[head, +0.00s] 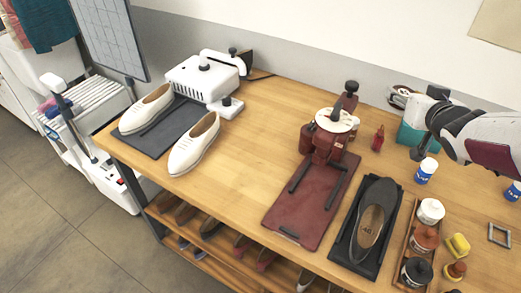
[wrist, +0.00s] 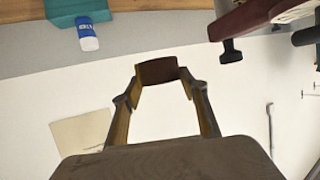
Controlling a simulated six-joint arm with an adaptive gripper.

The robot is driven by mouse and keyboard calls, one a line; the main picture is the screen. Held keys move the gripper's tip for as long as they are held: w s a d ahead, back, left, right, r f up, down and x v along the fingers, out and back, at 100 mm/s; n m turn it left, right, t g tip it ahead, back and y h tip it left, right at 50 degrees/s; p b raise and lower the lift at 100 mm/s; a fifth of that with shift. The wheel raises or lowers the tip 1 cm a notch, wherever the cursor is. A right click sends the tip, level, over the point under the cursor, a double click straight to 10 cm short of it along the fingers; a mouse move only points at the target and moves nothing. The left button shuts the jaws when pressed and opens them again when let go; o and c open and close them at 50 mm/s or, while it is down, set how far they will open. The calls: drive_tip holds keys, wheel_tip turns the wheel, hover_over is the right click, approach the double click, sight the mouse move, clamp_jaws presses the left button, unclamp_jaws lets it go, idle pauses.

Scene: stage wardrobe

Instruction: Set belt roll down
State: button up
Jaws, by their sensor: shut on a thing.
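My gripper (wrist: 158,88) is shut on a dark brown, band-like piece, the belt roll (wrist: 158,71), held between its two fingertips in the wrist view. Only a short brown face of it shows. The gripper points level at the pale wall, with nothing touching the roll from below. In the head view my gripper (head: 423,143) is a dark shape at the right, above the back of the table (head: 245,110) and in front of a teal box (head: 410,137). The belt roll cannot be made out there.
A red press (head: 325,150) stands left of my gripper, with a small red bottle (head: 378,138) between. A white bottle with a blue label (head: 426,170) is close below. Jars in a wooden tray (head: 408,238) and a black shoe stand (head: 345,240) are in front. The table's middle left is clear.

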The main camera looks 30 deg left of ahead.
drive_tip(key=s+a+r+n+g+y, duration=0.25)
drive_tip(key=a+r, duration=0.25)
drive_tip(key=a, duration=0.7)
drive_tip(key=s+a+r+n+g+y, duration=0.1)
drive_tip(key=s+a+r+n+y, duration=0.15)
drive_tip(key=a+r, duration=0.65)
drive_tip(key=s+a+f, duration=0.3)
drive_tip(key=a+f, duration=0.3)
drive_tip(key=f, duration=0.3)
drive_tip(key=s+a+f+n, duration=0.1)
drive_tip(key=s+a+f, duration=0.2)
drive_tip(key=a+f, duration=0.3)
drive_tip(key=s+a+f+g, duration=0.1)
drive_tip(key=s+a+f, duration=0.2)
drive_tip(key=f, duration=1.1)
drive_tip(key=shift+a, duration=1.4)
drive_tip(key=shift+r, duration=0.1)
drive_tip(key=shift+f, duration=3.15)
